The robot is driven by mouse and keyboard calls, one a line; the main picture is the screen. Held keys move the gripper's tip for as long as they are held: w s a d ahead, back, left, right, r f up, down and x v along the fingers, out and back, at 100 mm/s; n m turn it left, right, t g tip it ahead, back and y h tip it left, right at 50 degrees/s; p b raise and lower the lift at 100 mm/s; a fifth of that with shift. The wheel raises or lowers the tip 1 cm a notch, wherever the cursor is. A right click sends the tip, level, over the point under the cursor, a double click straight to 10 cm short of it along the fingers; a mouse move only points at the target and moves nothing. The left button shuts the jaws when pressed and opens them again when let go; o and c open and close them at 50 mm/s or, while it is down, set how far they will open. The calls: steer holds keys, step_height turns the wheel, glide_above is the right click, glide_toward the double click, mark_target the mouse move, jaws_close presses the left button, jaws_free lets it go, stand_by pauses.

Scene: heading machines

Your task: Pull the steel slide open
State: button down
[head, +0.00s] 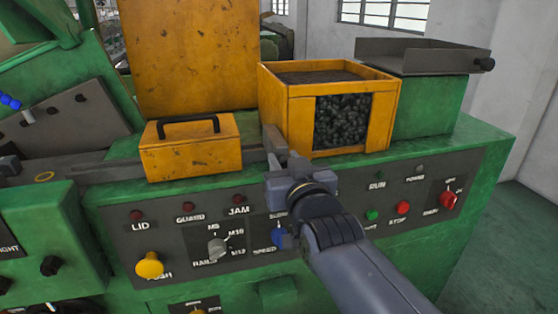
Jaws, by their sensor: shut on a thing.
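The steel slide (272,138) appears as a narrow grey plate at the left front corner of the yellow hopper box, above the control panel. My gripper (287,160) is at this plate, its jaws shut on it. The gripper body hides the near end of the slide and part of the panel below. The exact contact between the fingers and the slide is hard to make out.
The yellow hopper (292,118) holds dark parts behind a front opening. A yellow lidded box (205,153) with a black handle stands left. A grey tray (425,58) with a black knob stands right. Panel knobs and buttons, including a red stop button (402,207), lie close below my gripper.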

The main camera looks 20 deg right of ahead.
steer(key=shift+f, duration=0.1)
steer(key=c, duration=1.1)
jaws_free()
steer(key=shift+s, duration=0.2)
steer(key=shift+c, duration=0.2)
